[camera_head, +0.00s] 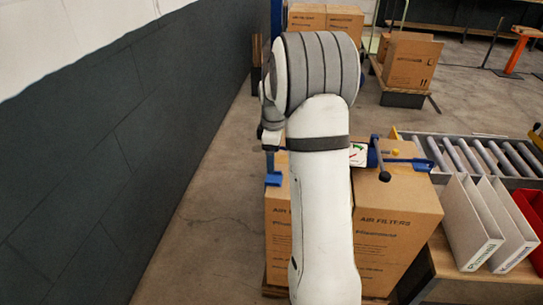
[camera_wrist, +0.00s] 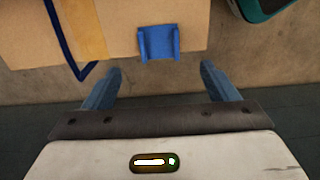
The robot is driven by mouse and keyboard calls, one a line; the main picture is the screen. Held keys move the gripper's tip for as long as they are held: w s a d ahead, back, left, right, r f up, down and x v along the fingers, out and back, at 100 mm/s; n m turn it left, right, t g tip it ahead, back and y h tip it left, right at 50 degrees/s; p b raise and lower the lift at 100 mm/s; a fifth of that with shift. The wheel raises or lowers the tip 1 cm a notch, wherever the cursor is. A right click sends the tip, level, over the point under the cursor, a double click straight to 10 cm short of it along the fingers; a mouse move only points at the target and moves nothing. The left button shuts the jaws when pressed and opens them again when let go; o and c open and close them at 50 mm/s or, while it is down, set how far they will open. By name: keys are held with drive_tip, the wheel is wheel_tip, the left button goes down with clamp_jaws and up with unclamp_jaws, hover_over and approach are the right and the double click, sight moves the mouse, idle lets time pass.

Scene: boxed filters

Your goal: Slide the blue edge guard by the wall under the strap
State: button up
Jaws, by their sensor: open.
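The blue edge guard by the wall (camera_wrist: 158,43) sits on the carton's edge in the wrist view. The dark blue strap (camera_wrist: 60,40) lies to its left, apart from it, and loops loosely past the edge. In the head view a blue piece (camera_head: 273,178) at the stack's wall-side edge looks like this guard. The strap (camera_head: 400,160) crosses the carton top to another blue guard (camera_head: 423,164) on the far right. My gripper (camera_wrist: 161,86) is open and empty, its fingers just short of the guard and either side of it. In the head view my arm hides most of the gripper.
The dark wall (camera_head: 90,150) runs along the left, with a strip of bare floor beside the air filter cartons (camera_head: 395,225). A tensioner with a black knob (camera_head: 384,175) sits on top. White binders (camera_head: 470,225) and a roller conveyor (camera_head: 480,155) stand right.

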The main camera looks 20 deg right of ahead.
sight(276, 167)
drive_tip(key=shift+d+f+b, duration=0.1)
drive_tip(key=shift+f+b, duration=0.25)
drive_tip(key=shift+f, duration=3.6)
drive_tip(key=shift+c, duration=0.4)
drive_tip(key=c, duration=1)
drive_tip(key=shift+w+d+p, duration=0.3)
drive_tip(key=shift+w+d, duration=0.25)
drive_tip(key=shift+w, duration=0.3)
drive_tip(key=shift+w+d+p, duration=0.25)
drive_tip(key=shift+w+d, duration=0.3)
drive_tip(key=shift+w, duration=0.3)
drive_tip(key=shift+w+d+p, duration=0.3)
drive_tip(key=shift+w+d, duration=0.25)
drive_tip(key=shift+w, duration=0.3)
drive_tip(key=shift+w+d, duration=0.1)
drive_tip(key=shift+w+d+p, duration=0.35)
drive_tip(key=shift+w+d, duration=0.15)
drive_tip(key=shift+w, duration=0.3)
drive_tip(key=shift+w+d+p, duration=0.3)
drive_tip(key=shift+w+d, duration=0.25)
drive_tip(key=shift+w, duration=0.25)
drive_tip(key=shift+w+d+p, duration=0.35)
drive_tip(key=shift+w+d, duration=0.15)
drive_tip(key=shift+w, duration=0.3)
drive_tip(key=shift+w+d, duration=0.1)
drive_tip(key=shift+w+d+p, duration=0.3)
drive_tip(key=shift+w+d, duration=0.15)
drive_tip(key=shift+w, duration=0.25)
